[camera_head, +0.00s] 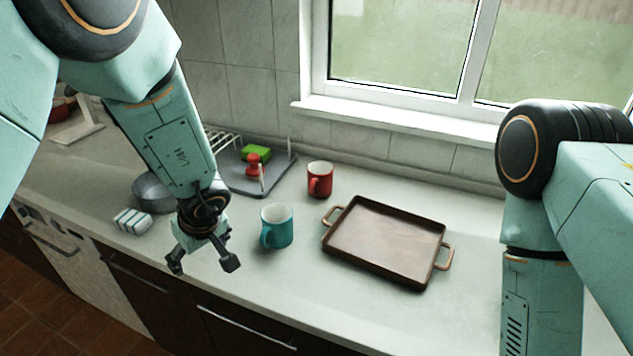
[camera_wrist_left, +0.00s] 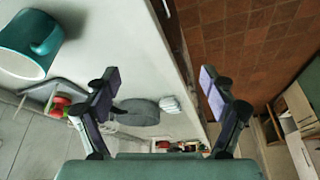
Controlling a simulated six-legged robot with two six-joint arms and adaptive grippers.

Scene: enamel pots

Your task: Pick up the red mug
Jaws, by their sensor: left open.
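The red mug (camera_head: 320,181) stands upright on the counter near the back wall, its handle facing the front. A teal mug (camera_head: 277,227) stands in front of it and to its left; it also shows in the wrist view (camera_wrist_left: 30,42). My left gripper (camera_head: 203,264) is open and empty, pointing down near the counter's front edge, left of the teal mug and well apart from the red mug. Its spread fingers show in the wrist view (camera_wrist_left: 160,82). I cannot identify the red mug in the wrist view. My right gripper is out of view.
A brown tray (camera_head: 385,240) with two handles lies right of the mugs. A dish rack (camera_head: 270,184) with a green and a red item stands behind left. The counter's front right is clear.

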